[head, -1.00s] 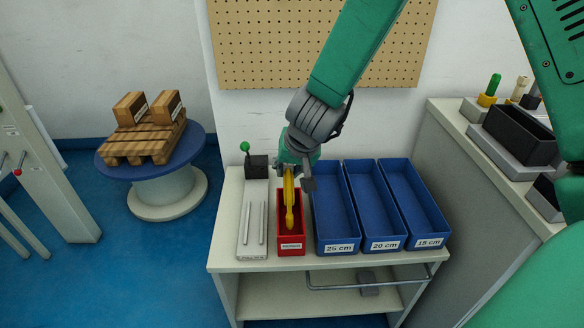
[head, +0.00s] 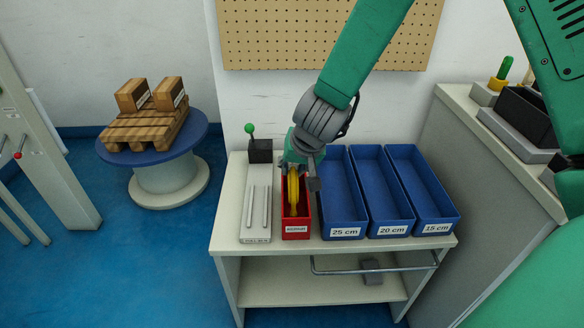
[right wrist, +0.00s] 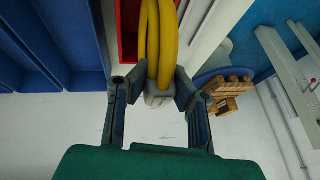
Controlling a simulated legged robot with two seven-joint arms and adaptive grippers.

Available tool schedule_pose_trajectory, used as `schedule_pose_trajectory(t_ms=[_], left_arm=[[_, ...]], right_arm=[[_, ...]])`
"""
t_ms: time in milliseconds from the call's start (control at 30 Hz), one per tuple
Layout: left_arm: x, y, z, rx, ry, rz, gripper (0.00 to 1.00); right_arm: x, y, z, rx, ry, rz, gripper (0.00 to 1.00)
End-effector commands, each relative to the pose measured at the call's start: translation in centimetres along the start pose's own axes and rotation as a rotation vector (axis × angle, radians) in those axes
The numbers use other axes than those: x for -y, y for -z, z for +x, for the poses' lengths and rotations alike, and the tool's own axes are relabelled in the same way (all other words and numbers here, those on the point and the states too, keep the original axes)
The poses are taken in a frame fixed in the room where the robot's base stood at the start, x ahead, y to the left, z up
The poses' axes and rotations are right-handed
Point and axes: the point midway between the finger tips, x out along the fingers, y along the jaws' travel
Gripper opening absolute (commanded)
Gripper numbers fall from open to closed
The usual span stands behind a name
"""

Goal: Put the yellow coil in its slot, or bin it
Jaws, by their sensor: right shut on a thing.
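The yellow coil (head: 293,190) hangs from my right gripper (head: 300,167), over and partly inside the red bin (head: 296,229). In the right wrist view the coil (right wrist: 158,42) sits between the two fingers of the right gripper (right wrist: 152,92), which is shut on it at a light grey piece (right wrist: 158,98). The red bin (right wrist: 128,44) shows behind the coil there. Three blue bins labelled 25 cm (head: 343,222), 20 cm (head: 390,218) and 15 cm (head: 435,215) stand to the right of the red bin. My left gripper is not in view.
A grey fixture with two rods (head: 257,212) and a green-knobbed lever (head: 250,129) stands left of the red bin on the cart (head: 228,220). A round blue table (head: 194,140) with a wooden pallet is at left. A grey counter (head: 440,130) stands at right.

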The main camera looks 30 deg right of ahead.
Motion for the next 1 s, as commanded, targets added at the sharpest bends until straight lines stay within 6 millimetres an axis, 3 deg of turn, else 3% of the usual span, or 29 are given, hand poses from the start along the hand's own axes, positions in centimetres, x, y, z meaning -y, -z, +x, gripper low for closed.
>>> schedule_pose_trajectory(t_ms=[733, 800, 833, 1000], left_arm=[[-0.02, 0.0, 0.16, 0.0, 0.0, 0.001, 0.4], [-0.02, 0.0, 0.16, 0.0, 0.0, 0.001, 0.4], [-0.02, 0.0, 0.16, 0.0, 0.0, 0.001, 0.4], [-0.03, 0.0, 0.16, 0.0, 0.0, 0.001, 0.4]], right_arm=[[-0.17, -0.3, 0.71, 0.0, 0.0, 0.001, 0.0], [-0.19, -0.3, 0.72, 0.0, 0.0, 0.001, 0.32], [-0.19, -0.29, 0.72, 0.0, 0.001, 0.001, 0.39], [-0.2, -0.3, 0.73, 0.0, 0.0, 0.001, 0.39]])
